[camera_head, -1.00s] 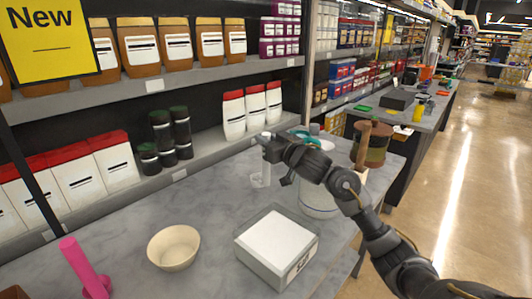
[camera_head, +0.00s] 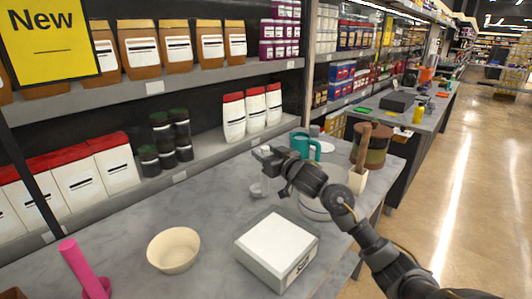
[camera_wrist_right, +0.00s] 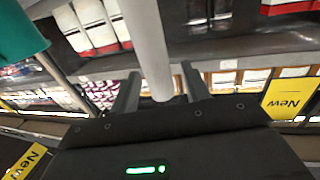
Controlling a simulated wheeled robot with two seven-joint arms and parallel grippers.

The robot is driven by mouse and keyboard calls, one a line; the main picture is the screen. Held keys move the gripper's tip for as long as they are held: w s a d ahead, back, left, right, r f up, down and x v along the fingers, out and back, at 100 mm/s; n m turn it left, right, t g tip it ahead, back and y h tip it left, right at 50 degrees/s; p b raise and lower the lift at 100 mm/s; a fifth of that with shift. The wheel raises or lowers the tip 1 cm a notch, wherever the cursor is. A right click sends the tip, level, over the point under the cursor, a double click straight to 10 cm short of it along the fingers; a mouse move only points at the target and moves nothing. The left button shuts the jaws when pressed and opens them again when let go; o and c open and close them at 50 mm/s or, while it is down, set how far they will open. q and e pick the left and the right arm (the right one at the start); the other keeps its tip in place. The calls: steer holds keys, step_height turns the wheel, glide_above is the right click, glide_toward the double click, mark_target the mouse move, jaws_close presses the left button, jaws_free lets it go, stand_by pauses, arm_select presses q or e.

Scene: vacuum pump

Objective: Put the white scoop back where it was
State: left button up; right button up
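The white scoop (camera_head: 259,189) stands upright on the grey counter (camera_head: 215,205), its flat white foot low and its handle up at my right gripper. My right gripper (camera_head: 263,157) comes in from the right and partly hides the handle. In the right wrist view, the pale handle (camera_wrist_right: 152,48) runs down between the two fingers (camera_wrist_right: 160,92), with a gap showing on each side, so the gripper is open around it. My left gripper is out of view.
A white-topped box (camera_head: 278,240) and cream bowl (camera_head: 173,250) stand nearer. A pink upright tool (camera_head: 82,268) is at left. A teal mug (camera_head: 303,146), white container (camera_head: 317,207) and brown pot (camera_head: 375,150) are at right. Shelves of packages run behind.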

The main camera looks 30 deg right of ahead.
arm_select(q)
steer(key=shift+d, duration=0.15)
arm_select(e)
steer(key=shift+r, duration=0.1)
steer(key=shift+s, duration=0.1)
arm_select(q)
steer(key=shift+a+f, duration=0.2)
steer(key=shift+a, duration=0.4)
arm_select(e)
steer(key=s+d, duration=0.1)
steer(key=s, duration=1)
steer(key=shift+s+d, duration=0.25)
steer(key=shift+s, duration=0.15)
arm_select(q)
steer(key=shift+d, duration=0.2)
